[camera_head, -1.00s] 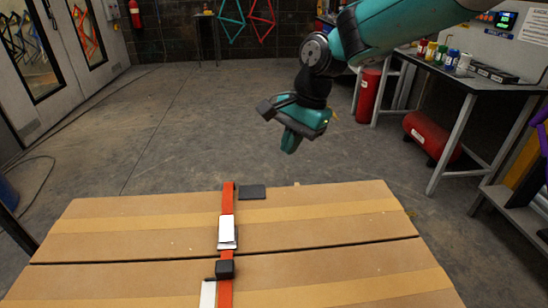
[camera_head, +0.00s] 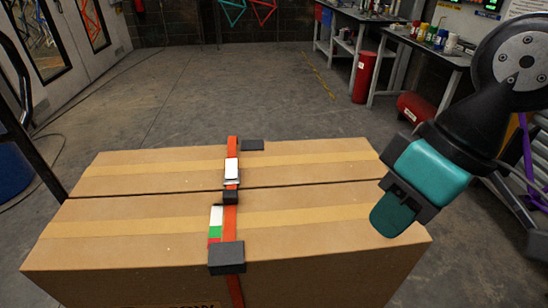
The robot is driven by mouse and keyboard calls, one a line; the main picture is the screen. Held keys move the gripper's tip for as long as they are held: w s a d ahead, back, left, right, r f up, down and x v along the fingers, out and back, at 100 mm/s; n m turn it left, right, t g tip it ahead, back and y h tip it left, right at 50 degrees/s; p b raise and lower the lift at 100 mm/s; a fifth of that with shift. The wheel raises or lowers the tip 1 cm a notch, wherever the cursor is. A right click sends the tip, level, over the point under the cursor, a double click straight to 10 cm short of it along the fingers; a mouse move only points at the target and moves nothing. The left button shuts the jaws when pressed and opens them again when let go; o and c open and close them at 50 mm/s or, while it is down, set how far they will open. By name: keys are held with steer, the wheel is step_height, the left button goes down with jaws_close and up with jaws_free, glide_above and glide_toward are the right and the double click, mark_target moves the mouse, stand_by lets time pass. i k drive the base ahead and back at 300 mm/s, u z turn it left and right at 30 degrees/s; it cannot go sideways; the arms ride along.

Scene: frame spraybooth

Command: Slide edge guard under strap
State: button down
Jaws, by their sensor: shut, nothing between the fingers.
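An orange strap (camera_head: 229,222) runs front to back over the cardboard cartons (camera_head: 320,215) and down the near face. A dark edge guard (camera_head: 227,257) sits on the near top edge at the strap, and the strap shows above and below it. Whether the strap passes over or under it is unclear. Another dark flat guard (camera_head: 252,145) lies at the far edge, just right of the strap. My gripper (camera_head: 393,214) is shut and empty, pointing down over the cartons' right end, well apart from the strap and both guards.
A black buckle (camera_head: 230,196) and a white piece (camera_head: 231,168) sit on the strap. A white, green and red tag (camera_head: 216,222) lies beside it. The carton tops are otherwise clear. Workbenches (camera_head: 435,62) and a red cylinder (camera_head: 364,77) stand behind at right.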

mark_target(245, 145)
steer(key=k, duration=0.65)
steer(key=u, duration=0.65)
steer(key=i, duration=1.35)
steer(key=z, duration=0.6)
